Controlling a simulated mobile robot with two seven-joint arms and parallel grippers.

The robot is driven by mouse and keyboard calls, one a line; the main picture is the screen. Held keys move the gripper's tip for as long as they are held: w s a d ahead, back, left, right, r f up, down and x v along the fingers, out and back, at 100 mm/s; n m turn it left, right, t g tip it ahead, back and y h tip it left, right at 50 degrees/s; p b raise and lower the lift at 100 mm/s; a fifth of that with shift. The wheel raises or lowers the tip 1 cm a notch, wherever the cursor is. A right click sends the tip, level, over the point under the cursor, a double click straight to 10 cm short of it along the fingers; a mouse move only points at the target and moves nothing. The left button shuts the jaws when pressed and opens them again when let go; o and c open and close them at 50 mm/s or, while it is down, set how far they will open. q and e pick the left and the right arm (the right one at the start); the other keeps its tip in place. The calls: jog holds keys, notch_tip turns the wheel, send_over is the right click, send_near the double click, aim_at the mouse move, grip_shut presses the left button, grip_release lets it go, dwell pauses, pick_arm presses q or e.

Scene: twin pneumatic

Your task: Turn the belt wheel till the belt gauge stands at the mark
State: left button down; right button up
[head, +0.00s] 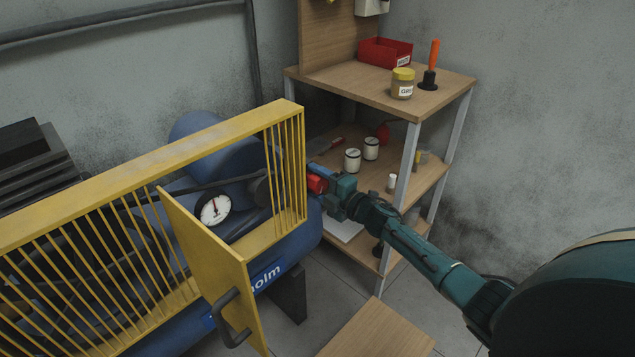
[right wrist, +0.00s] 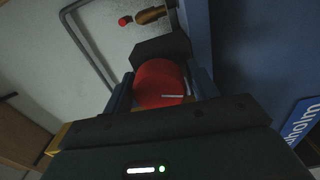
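The red round knob (right wrist: 160,82), which I take for the belt wheel, carries a short white line on its face. In the head view the red knob (head: 316,184) shows at the right end of the yellow guard. My right gripper (head: 328,186) is at it, and its fingers (right wrist: 163,90) lie close along both sides of the knob, seemingly shut on it. The gauge (head: 214,210) has a white dial with a dark rim and sits behind the guard. Its needle points roughly upward; the mark is too small to read. My left gripper is not in view.
The yellow guard (head: 150,165) covers the blue compressor (head: 308,232), and its door (head: 205,262) with a dark handle stands open. A wooden shelf (head: 350,80) behind holds a red bin (head: 385,53), a jar (head: 402,84) and several small items. A wooden top (head: 380,335) is low in front.

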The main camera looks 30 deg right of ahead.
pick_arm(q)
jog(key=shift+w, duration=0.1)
pick_arm(e)
jog(key=shift+o, duration=1)
jog(key=shift+s, duration=0.15)
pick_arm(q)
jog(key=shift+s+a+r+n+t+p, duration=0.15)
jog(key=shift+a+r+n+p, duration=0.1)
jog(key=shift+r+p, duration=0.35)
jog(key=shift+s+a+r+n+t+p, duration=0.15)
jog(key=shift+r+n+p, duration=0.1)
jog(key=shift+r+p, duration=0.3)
pick_arm(e)
jog(key=v, duration=1.3)
